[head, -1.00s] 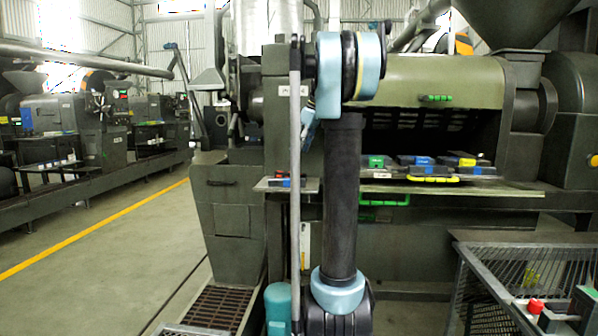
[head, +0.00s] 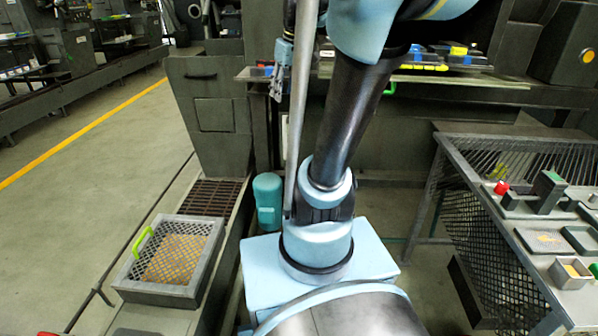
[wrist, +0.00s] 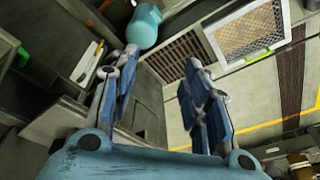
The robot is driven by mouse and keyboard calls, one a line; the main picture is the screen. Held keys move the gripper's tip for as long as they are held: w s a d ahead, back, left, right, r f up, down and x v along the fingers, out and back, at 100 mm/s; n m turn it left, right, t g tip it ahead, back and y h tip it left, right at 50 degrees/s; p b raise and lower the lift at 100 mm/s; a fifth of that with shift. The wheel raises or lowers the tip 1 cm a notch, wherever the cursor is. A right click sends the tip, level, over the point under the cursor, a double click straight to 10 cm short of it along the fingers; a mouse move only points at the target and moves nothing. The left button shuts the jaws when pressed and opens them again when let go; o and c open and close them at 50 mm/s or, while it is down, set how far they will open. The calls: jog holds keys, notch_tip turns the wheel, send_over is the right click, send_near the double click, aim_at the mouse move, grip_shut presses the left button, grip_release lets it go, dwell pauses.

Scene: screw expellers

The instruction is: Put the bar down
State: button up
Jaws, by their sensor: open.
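My gripper (head: 279,82) hangs with its fingers pointing down, left of my arm, in front of the machine's shelf edge. In the wrist view my gripper (wrist: 160,92) has its two blue-padded fingers wide apart, with nothing between them. A long thin grey rod (head: 297,125) stands nearly upright beside my arm, right of the gripper and apart from its fingers. I cannot tell whether this rod is the bar or a part of me. No other bar can be made out for certain.
A tray with a mesh floor (head: 212,262) and a green handle (head: 143,243) sits low at left; the wrist view shows the tray too (wrist: 288,18). A teal cylinder (head: 268,195) stands near my base. A mesh-sided cart (head: 470,150) with blocks is at right.

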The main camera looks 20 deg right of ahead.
jog(key=s+f+m+h, duration=0.1)
jog(key=s+f+m, duration=0.3)
jog(key=s+f, duration=1.3)
notch_tip(320, 180, down, 2)
jog(key=shift+s+f+h, duration=0.15)
jog(key=shift+h, duration=0.15)
jog(key=shift+d, duration=0.1)
